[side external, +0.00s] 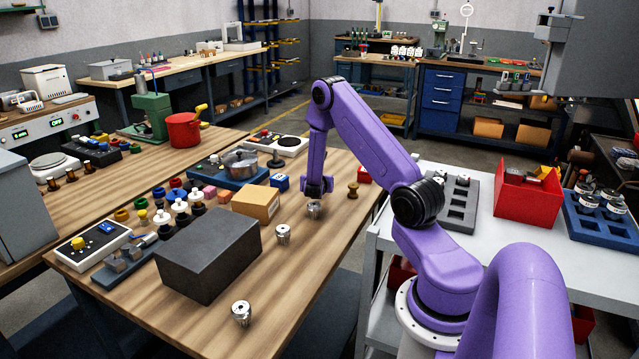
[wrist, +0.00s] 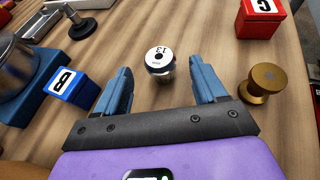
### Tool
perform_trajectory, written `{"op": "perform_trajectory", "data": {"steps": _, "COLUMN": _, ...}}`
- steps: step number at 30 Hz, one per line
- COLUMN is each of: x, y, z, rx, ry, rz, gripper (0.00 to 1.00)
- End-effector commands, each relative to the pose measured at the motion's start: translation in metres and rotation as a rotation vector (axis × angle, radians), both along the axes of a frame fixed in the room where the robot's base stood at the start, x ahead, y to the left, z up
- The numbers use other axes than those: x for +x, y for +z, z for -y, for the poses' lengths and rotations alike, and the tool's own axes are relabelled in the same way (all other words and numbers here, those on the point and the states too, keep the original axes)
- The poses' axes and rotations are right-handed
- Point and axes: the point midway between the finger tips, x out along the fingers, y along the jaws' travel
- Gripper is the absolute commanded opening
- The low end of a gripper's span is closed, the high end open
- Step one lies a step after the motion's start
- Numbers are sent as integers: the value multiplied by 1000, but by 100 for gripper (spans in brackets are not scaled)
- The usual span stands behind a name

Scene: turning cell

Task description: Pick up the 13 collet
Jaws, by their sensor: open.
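The 13 collet (wrist: 160,61) is a small silver piece with a white top ring marked 13, standing upright on the wooden table. In the side view the collet (side external: 314,210) shows just under my gripper (side external: 317,190). In the wrist view my gripper (wrist: 161,88) is open, with its two blue fingers to the left and right of the collet. The collet lies between the finger lines, near the tips, with space on both sides. No contact shows. Two similar silver collets stand nearer the camera in the side view, one (side external: 283,234) and another (side external: 241,312); their marks are unreadable there.
A brass knob-shaped piece (wrist: 263,82) stands close to the right finger. A blue box marked B (wrist: 70,87) is near the left finger. A red box marked C (wrist: 260,17) lies beyond. A dark grey block (side external: 209,255) and a cardboard box (side external: 256,203) stand left of the collets.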

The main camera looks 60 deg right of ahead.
Motion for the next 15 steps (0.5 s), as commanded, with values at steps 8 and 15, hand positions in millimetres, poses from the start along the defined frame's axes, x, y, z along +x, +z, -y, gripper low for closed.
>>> {"op": "perform_trajectory", "data": {"steps": 8, "x": 8, "y": -19, "z": 22, "rx": 1, "ry": -2, "rz": 1, "gripper": 71}}
{"op": "perform_trajectory", "data": {"steps": 15, "x": 10, "y": -20, "z": 26, "rx": 0, "ry": 0, "rz": 1, "gripper": 71}}
